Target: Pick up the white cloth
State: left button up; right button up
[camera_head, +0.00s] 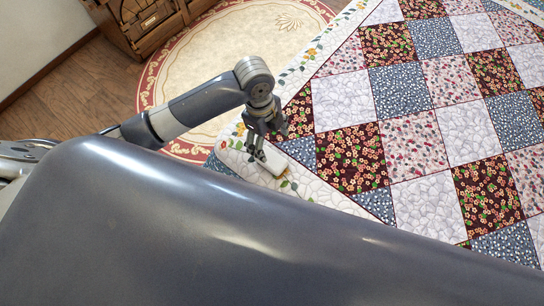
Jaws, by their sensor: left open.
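The white cloth (274,163) looks like a small, pale, folded piece lying on the floral border of the patchwork quilt (340,100), near the quilt's left corner. My left gripper (258,153) reaches down from the left arm and is open. Its fingers are right at the cloth's upper left side and overlap it in the picture. I cannot tell whether they touch it or are around it. The gripper hides part of the cloth. My right gripper is not in view.
An oval cream rug with a red border (215,50) lies on the wooden floor (70,100) at the upper left. A carved wooden armoire (150,15) stands at the top left beside a pale wall (35,35). The quilt's right side is clear.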

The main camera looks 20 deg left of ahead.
pick_arm(q)
send_over(271, 158)
jog(key=shift+m, duration=0.3)
jog(key=f, duration=0.5)
jog(key=shift+a, duration=0.25)
jog(key=shift+f+p, duration=0.35)
jog(key=shift+f, duration=0.15)
jog(key=shift+d+f+p, duration=0.2)
jog(key=shift+f+p, duration=0.1)
jog(key=shift+f, duration=1.85)
jog(key=shift+s, duration=0.1)
jog(key=c, duration=1.1)
jog(key=shift+r, duration=0.1)
jog(key=shift+c, duration=0.2)
